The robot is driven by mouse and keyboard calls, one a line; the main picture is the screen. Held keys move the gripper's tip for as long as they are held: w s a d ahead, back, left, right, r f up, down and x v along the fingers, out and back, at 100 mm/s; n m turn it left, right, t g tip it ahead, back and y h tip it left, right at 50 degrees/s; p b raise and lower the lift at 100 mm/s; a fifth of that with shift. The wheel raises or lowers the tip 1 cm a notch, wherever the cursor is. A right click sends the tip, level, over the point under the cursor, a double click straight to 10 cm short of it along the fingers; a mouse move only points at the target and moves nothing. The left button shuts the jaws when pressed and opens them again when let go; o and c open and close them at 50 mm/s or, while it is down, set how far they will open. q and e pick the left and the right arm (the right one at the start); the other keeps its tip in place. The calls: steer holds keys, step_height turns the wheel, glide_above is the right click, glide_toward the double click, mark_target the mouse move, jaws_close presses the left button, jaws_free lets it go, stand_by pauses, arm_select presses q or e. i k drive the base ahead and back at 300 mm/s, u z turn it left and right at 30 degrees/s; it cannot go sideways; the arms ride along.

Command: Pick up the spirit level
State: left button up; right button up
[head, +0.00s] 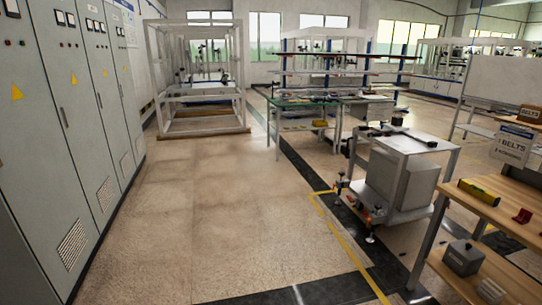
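A short yellow bar with a dark end, which looks like the spirit level (479,192), lies on the top of a wooden workbench (510,212) at the right of the head view. It is small at this distance, so its vial cannot be made out. Neither of my grippers is in view, and nothing is seen touching the bar.
A small red object (522,216) lies right of the bar. A grey block (463,258) sits on the bench's lower shelf. A machine on feet (402,180) stands left of the bench. Grey cabinets (60,120) line the left. Open floor (215,220) lies between.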

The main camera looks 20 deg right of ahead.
mark_target(488, 198)
steer(key=z, duration=0.4)
steer(key=i, duration=1.85)
steer(key=z, duration=1.55)
steer(key=i, duration=1.05)
steer(key=z, duration=1.15)
